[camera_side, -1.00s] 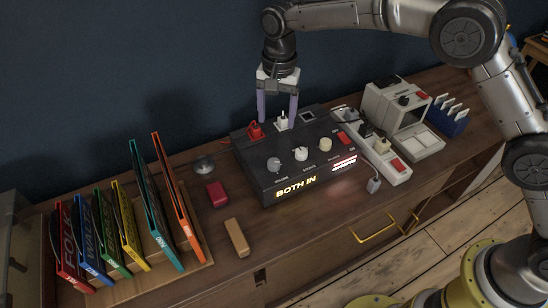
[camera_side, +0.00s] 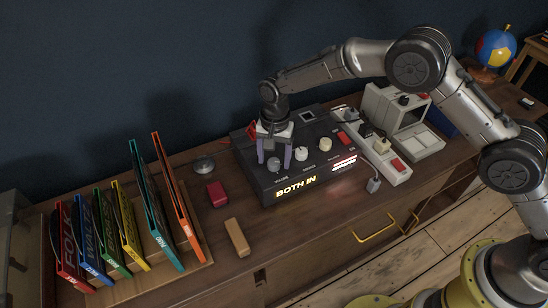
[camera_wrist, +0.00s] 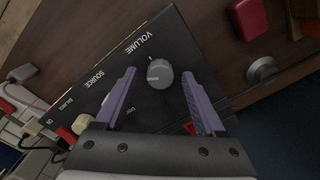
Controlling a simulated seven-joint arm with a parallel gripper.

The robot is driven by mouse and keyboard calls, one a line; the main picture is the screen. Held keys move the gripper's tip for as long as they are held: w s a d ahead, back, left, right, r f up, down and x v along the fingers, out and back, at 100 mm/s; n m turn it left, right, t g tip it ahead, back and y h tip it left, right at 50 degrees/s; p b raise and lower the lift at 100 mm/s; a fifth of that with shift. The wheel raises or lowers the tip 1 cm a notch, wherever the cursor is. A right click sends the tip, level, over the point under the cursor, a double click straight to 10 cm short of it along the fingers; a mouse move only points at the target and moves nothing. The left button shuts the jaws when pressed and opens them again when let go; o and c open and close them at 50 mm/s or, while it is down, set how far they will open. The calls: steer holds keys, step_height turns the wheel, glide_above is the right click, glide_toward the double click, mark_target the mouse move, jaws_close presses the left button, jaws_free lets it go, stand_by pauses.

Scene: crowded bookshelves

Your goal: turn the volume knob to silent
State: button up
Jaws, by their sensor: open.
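The volume knob (camera_wrist: 160,73) is a round grey dial on a black device (camera_wrist: 95,68), with the word VOLUME printed beside it. In the side view the knob (camera_side: 274,163) is at the left of a row of three knobs on the device (camera_side: 262,187), whose lit front reads BOTH IN. My gripper (camera_side: 274,160) is open over the volume knob, pointing down. In the wrist view the purple fingers of my gripper (camera_wrist: 158,85) stand apart, one on each side of the knob, with gaps visible. I cannot tell how low the fingertips are relative to it.
Two cream knobs (camera_side: 302,154) (camera_side: 325,144) are to the right of the volume knob. A power strip (camera_side: 390,163) stands right of the device.

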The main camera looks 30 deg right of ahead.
steer(key=shift+f, duration=0.2)
jaws_close()
stand_by(0.3)
